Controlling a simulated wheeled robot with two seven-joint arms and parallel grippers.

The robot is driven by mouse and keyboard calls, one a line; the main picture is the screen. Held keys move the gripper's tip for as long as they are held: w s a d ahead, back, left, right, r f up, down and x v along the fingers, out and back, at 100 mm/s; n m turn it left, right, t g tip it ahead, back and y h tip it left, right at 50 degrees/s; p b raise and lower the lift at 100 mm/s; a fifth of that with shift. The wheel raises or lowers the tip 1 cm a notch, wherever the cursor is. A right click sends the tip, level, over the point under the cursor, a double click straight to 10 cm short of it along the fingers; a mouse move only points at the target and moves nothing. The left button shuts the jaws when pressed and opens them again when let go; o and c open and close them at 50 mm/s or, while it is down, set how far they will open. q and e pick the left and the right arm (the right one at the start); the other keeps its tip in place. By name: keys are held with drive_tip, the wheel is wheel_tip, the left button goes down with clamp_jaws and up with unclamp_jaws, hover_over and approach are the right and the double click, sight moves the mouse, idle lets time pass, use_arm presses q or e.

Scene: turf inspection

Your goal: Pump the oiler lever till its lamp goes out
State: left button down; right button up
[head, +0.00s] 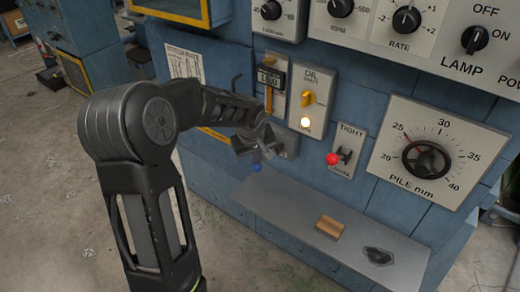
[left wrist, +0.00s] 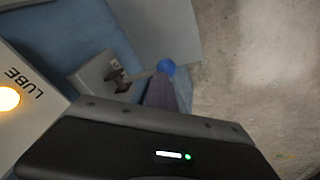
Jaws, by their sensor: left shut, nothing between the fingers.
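A lever with a blue ball knob (head: 257,167) sticks out low on the blue machine front. In the left wrist view the blue knob (left wrist: 167,67) is on a rod from a grey plate with a dark slot (left wrist: 108,78). My left gripper (head: 254,148) is shut and empty, close above and beside the blue knob; I cannot tell whether they touch. The oil plate (head: 322,84) has an orange knob (head: 308,98) and a lit lamp (head: 305,123). In the left wrist view the lamp (left wrist: 8,98) glows beside the word LUBE. My right gripper is out of view.
A red-knobbed lever (head: 333,159) marked TIGHT is to the right. The pile dial (head: 428,160) is farther right. A grey shelf (head: 280,207) below carries a wooden block (head: 329,227) and a dark metal piece (head: 378,256). Concrete floor is open at left.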

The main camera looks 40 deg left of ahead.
use_arm(q)
drive_tip(key=shift+s+f+b, duration=0.25)
drive_tip(key=shift+f+b, duration=0.1)
drive_tip(key=shift+f, duration=0.1)
drive_tip(key=shift+r, duration=0.1)
idle(0.7)
drive_tip(key=shift+w+r+p, duration=0.2)
drive_tip(key=shift+r+p, duration=0.15)
drive_tip(key=shift+r, duration=0.1)
drive_tip(key=shift+w+r+p, duration=0.2)
drive_tip(key=shift+r+p, duration=0.1)
drive_tip(key=shift+r, duration=0.15)
drive_tip(key=shift+w+r+p, duration=0.45)
drive_tip(key=shift+r+p, duration=0.15)
drive_tip(key=shift+r, duration=0.2)
drive_tip(key=shift+w+r+p, duration=0.4)
drive_tip(key=shift+r+p, duration=0.15)
drive_tip(key=shift+r, duration=0.3)
drive_tip(key=shift+w+r+p, duration=0.45)
drive_tip(key=shift+r+p, duration=0.15)
drive_tip(key=shift+r, duration=0.2)
drive_tip(key=r+p, duration=0.1)
drive_tip(key=w+r+p, duration=0.1)
drive_tip(key=r, duration=0.1)
drive_tip(key=w+r+p, duration=0.1)
drive_tip(key=shift+a+r, duration=0.1)
drive_tip(key=shift+r, duration=0.2)
drive_tip(key=shift+f, duration=0.1)
